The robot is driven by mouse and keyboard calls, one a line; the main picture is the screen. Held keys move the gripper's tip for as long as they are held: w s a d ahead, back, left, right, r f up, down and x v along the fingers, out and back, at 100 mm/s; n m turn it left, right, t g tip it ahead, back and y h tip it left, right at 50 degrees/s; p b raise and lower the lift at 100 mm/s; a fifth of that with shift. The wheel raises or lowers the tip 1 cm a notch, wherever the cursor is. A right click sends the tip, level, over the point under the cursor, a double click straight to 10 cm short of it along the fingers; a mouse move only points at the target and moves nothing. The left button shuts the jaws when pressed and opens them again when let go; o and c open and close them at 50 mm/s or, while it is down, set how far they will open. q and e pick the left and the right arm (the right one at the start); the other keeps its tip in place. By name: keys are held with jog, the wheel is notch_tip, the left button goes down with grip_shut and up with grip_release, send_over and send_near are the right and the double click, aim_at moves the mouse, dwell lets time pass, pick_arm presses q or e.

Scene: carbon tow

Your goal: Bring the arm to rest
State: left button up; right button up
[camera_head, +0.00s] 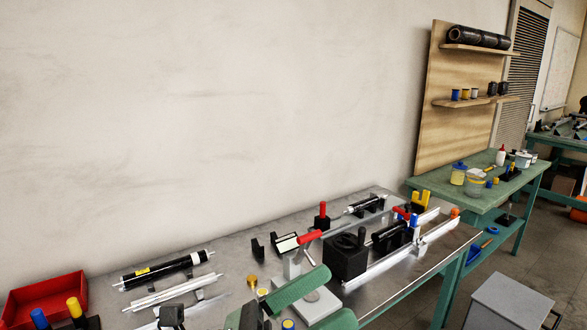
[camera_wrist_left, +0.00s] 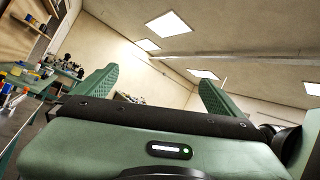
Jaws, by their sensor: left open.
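My left gripper (camera_head: 318,292) shows at the bottom of the head view, in front of the metal workbench (camera_head: 225,285). Its green fingers overlap the bench's near part in the picture. In the left wrist view the two fingers of my left gripper (camera_wrist_left: 154,92) stand well apart with nothing between them. That view looks up toward the ceiling and the far wall. My right gripper is in neither view.
The bench holds a black roller (camera_head: 165,268), a red tray (camera_head: 45,298), a black block (camera_head: 345,256) and a long metal rail (camera_head: 405,248). A green table (camera_head: 480,190) stands to the right. A grey cabinet (camera_head: 510,300) stands at the lower right. The air above the bench is clear.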

pick_arm(q)
jog(key=w+a+f+n+t+y, duration=0.3)
jog(key=w+a+n+t+y, duration=0.35)
jog(key=n, duration=0.75)
jog(key=w+a+f+n+t+y, duration=0.35)
jog(key=a+n+t+y, duration=0.55)
jog(key=n, duration=0.4)
jog(key=s+a+f+n+g+y, duration=0.1)
jog(key=a+f+n+g+y, duration=0.3)
jog(key=f, duration=0.4)
jog(key=s+a+f+n+g+y, duration=0.1)
jog(key=a+f+n+g+y, duration=0.2)
jog(key=f+n, duration=0.5)
jog(key=s+a+f+n+g, duration=0.1)
jog(key=s+f+n+g, duration=0.5)
jog(key=s+f+g, duration=0.9)
jog(key=s+f+t, duration=0.1)
jog(key=s+f, duration=0.3)
jog(key=f, duration=1.1)
jog(key=s+f+t, duration=0.2)
jog(key=s+f, duration=0.2)
jog(key=f, duration=1)
jog(key=s+a+f+g, duration=0.1)
jog(key=s+a+f, duration=0.2)
jog(key=s+f, duration=1.2)
jog(key=shift+s+f+m, duration=0.3)
jog(key=shift+f, duration=0.35)
